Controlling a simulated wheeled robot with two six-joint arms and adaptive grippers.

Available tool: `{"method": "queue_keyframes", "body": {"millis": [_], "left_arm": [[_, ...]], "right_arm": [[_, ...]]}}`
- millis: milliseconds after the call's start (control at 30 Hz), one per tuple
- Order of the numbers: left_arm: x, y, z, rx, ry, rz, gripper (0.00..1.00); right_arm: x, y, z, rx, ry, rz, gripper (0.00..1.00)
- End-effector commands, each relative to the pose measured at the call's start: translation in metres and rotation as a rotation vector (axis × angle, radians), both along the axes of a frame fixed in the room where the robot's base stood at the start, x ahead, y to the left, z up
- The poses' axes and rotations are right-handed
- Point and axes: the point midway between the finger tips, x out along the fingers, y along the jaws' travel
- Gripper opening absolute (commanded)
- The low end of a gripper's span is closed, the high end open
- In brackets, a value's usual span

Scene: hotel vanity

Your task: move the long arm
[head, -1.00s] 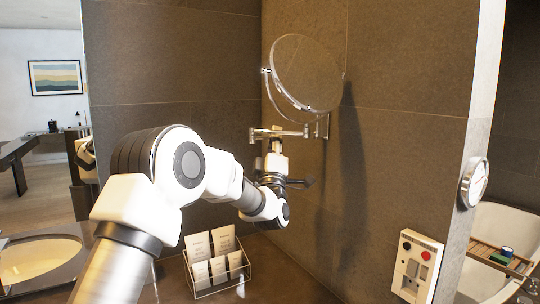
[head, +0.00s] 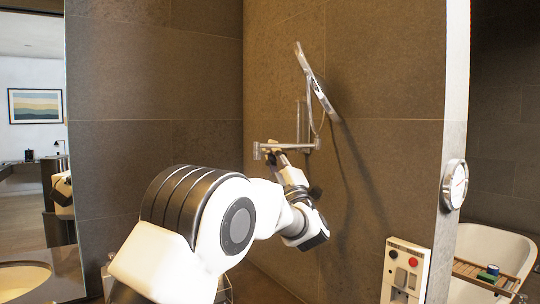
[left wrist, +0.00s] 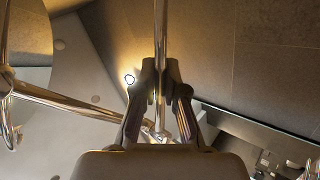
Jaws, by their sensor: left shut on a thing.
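A chrome wall mirror with a round glass (head: 315,84) shows nearly edge-on in the head view. Its long arm (head: 287,146) is a thin horizontal chrome bar from the wall mount. My left gripper (head: 271,150) is at the bar's left end, with my forearm reaching up from below. In the left wrist view, a chrome bar (left wrist: 161,35) runs between the two fingers of my left gripper (left wrist: 163,85), which are closed on it. Another chrome rod (left wrist: 65,104) crosses at the left there. My right gripper is not in view.
A white panel with buttons (head: 405,272) is on the right. A round clock (head: 455,184) is on the wall edge, with a bathtub (head: 510,250) beyond. A basin (head: 25,280) is at lower left. The tiled wall is close behind the mirror.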

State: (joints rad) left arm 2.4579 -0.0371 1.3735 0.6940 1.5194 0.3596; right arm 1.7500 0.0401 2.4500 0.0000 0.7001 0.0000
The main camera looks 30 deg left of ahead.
Motion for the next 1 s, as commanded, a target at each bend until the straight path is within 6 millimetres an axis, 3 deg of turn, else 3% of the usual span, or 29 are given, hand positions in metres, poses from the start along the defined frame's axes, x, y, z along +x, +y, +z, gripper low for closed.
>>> {"method": "queue_keyframes", "body": {"millis": [233, 267, 300, 667, 1000], "left_arm": [[-0.001, -0.001, 0.006, 0.006, -0.007, -0.002, 0.0], [-0.001, -0.001, 0.006, 0.005, -0.007, -0.003, 0.21], [-0.001, -0.001, 0.006, 0.005, -0.007, -0.003, 0.35], [-0.001, -0.003, 0.0, 0.003, -0.001, -0.002, 0.36], [-0.031, -0.05, -0.049, 0.007, 0.001, -0.004, 0.36]], "right_arm": [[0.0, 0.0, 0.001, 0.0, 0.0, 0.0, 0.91], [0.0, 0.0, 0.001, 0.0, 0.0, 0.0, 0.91], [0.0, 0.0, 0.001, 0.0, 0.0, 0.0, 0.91], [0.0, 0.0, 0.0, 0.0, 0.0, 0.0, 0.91], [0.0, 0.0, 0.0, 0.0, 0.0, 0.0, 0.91]]}}
